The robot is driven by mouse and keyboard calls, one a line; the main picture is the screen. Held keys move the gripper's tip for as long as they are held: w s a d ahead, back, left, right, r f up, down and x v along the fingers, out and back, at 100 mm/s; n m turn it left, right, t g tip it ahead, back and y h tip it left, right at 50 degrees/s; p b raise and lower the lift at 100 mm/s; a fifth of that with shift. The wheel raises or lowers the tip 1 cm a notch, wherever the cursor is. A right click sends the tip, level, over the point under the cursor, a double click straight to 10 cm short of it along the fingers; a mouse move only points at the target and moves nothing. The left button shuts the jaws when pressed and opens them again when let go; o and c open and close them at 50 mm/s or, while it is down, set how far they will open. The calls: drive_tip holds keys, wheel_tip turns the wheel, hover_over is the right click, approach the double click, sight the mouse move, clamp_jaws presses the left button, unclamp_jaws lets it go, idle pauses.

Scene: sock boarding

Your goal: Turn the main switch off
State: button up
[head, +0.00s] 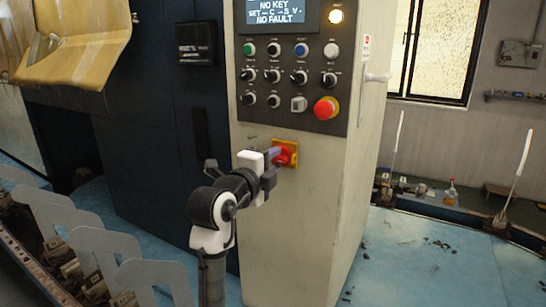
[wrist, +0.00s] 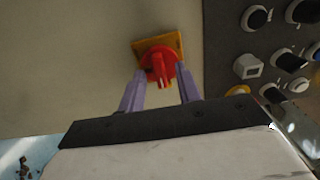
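The main switch is a red rotary handle on a yellow plate (head: 292,147), low on the front of the beige control cabinet (head: 290,215). In the wrist view the red handle (wrist: 158,66) sits on its yellow plate, rotated in the picture. My gripper (head: 277,168) is at the switch, at its lower left in the head view. In the wrist view its two purple fingers (wrist: 161,88) are apart, one on each side of the handle's near end. I see gaps between the fingers and the handle. My gripper partly hides the switch in the head view.
Above the switch is a dark panel (head: 291,121) with several knobs, buttons and a red emergency stop (head: 327,107). A lit screen (head: 275,12) reads "NO KEY" and "NO FAULT". Grey sock boards (head: 158,276) stand at the lower left. Blue floor (head: 420,270) lies open at right.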

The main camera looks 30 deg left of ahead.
drive_tip(key=shift+w, duration=0.15)
drive_tip(key=shift+c, duration=0.4)
clamp_jaws()
